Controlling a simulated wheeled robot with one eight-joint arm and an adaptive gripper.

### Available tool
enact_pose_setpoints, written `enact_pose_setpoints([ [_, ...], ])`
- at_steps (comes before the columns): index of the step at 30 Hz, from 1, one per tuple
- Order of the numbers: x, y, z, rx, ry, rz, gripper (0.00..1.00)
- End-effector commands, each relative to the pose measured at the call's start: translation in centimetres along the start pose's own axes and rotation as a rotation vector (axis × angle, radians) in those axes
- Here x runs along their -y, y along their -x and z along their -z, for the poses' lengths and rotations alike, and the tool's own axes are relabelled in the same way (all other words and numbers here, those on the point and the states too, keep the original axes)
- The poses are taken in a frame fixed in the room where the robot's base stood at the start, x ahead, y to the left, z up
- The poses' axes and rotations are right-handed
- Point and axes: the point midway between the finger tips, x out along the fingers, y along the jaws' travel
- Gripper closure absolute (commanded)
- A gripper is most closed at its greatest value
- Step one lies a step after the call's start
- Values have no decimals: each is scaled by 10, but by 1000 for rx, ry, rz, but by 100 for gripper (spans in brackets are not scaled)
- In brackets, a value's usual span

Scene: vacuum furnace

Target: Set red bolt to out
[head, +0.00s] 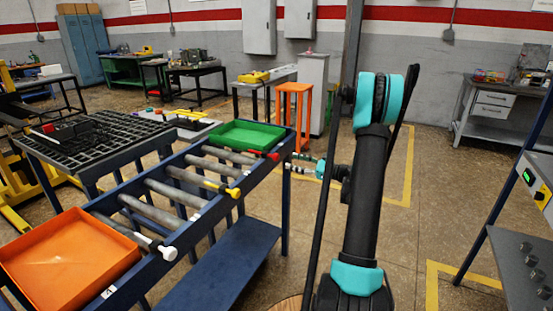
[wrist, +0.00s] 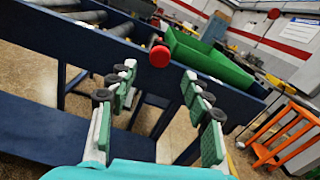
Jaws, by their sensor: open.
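The red bolt (head: 272,154) is on the long side rail of the blue roller table, beside the green tray, in the head view. In the wrist view its round red knob (wrist: 159,56) faces me nearly end-on, so I cannot tell how far it sticks out. My gripper (head: 291,166) is just right of the rail in the head view. In the wrist view its fingers (wrist: 161,88) are spread apart and empty, with the red knob beyond them, between the tips in the picture and not touched.
A yellow bolt (head: 233,191) and a white bolt (head: 168,252) are farther along the same rail. A green tray (head: 226,144) and an orange tray (head: 118,270) are on the roller table. An orange stool (head: 295,88) stands behind my gripper. Open floor lies right of the table.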

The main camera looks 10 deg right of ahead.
Motion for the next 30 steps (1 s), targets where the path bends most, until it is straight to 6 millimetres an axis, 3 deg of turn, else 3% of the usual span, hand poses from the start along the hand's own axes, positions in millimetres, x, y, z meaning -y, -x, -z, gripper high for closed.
enact_pose_setpoints([
  [6, -1, -45, 0, 0, 0, -3, 50],
  [13, 0, -77, 0, 0, 1, -1, 50],
  [18, 0, -87, 0, 0, 1, 0, 50],
  [27, 0, -89, 0, -1, 1, 1, 50],
  [30, 0, -89, 0, -1, 1, 1, 63],
])
